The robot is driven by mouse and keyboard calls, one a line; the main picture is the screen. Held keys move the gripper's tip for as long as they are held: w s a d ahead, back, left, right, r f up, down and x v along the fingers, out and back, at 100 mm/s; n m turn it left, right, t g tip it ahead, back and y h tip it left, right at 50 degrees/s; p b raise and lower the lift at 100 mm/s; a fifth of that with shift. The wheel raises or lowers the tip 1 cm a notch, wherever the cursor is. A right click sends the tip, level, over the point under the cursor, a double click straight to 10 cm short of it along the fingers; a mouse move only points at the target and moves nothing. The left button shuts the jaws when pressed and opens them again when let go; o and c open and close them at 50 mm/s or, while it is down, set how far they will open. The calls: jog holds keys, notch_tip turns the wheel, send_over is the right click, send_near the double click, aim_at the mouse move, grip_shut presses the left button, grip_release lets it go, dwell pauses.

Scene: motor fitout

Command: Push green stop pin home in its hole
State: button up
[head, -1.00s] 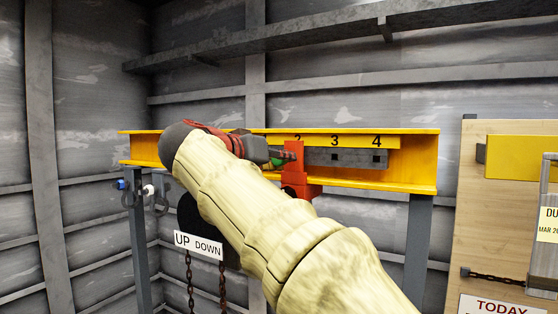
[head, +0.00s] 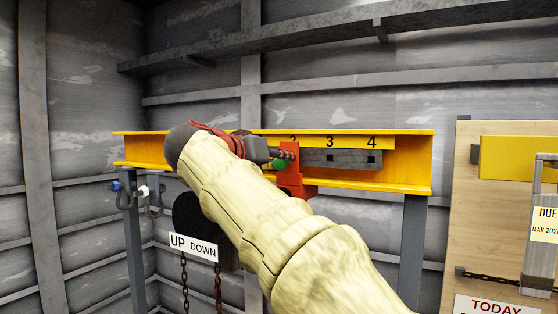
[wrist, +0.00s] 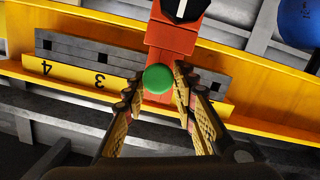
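The green stop pin (wrist: 158,79) shows its round head in the wrist view, in front of the red trolley block (wrist: 172,40). In the head view the green pin (head: 280,163) is partly hidden beside my gripper (head: 284,154), left of the red block (head: 290,172). My gripper (wrist: 158,74) is open in the wrist view, with one finger on each side of the green head. A gap shows between the head and the fingers, mostly on the right. The pin's shaft and its hole are hidden behind the head.
The yellow beam (head: 410,168) carries a grey plate (head: 350,158) with square holes under a numbered strip (head: 350,142). An UP/DOWN sign (head: 193,246) with chains hangs below left. A wooden board (head: 465,220) stands at right. A blue ball-like object (wrist: 298,22) shows in the wrist view.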

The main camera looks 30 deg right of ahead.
jog(key=o, duration=0.4)
jog(key=shift+a, duration=0.1)
jog(key=v, duration=1.2)
dwell(0.3)
